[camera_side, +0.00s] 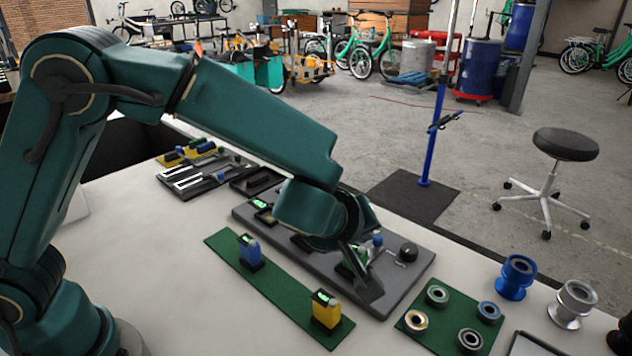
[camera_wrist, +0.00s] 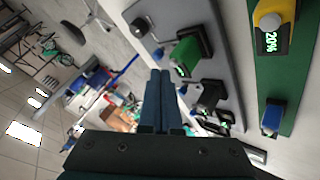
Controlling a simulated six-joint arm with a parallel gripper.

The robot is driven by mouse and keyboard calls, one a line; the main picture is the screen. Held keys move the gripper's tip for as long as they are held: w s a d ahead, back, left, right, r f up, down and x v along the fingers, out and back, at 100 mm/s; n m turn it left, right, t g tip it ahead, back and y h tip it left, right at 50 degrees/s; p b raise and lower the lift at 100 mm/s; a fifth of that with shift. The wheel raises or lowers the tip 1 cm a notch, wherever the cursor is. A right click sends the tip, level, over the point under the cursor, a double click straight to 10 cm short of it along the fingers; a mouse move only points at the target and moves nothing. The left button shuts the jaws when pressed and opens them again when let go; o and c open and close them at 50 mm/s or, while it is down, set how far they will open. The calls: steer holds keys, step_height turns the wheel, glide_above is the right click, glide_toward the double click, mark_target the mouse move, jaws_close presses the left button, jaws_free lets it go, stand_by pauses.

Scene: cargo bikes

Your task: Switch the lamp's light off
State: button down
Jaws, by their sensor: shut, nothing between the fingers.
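No part is plainly recognisable as a lamp, and I cannot tell whether a lamp's light is on. A dark grey panel (camera_side: 408,283) lies on the bench and carries several fittings. A black round knob (camera_side: 408,252) is at its right end and also shows in the wrist view (camera_wrist: 140,27). A small blue-topped part (camera_side: 377,240) stands beside a green block (camera_side: 346,268), which has a lit display in the wrist view (camera_wrist: 188,52). My gripper (camera_side: 370,290) is over the panel's right part, fingers together and empty. In the wrist view its fingertips (camera_wrist: 160,73) point toward the panel's edge. My gripper hides part of the panel.
A green strip (camera_side: 285,294) in front holds a blue battery-like block (camera_side: 249,251) and a yellow one (camera_side: 326,309). A green mat (camera_side: 450,321) with several rings lies to the right. Blue and silver spools (camera_side: 516,277) stand behind it. Dark trays (camera_side: 190,182) lie at left.

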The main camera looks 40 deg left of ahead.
mark_target(360, 255)
step_height(360, 255, up, 6)
stand_by(0.9)
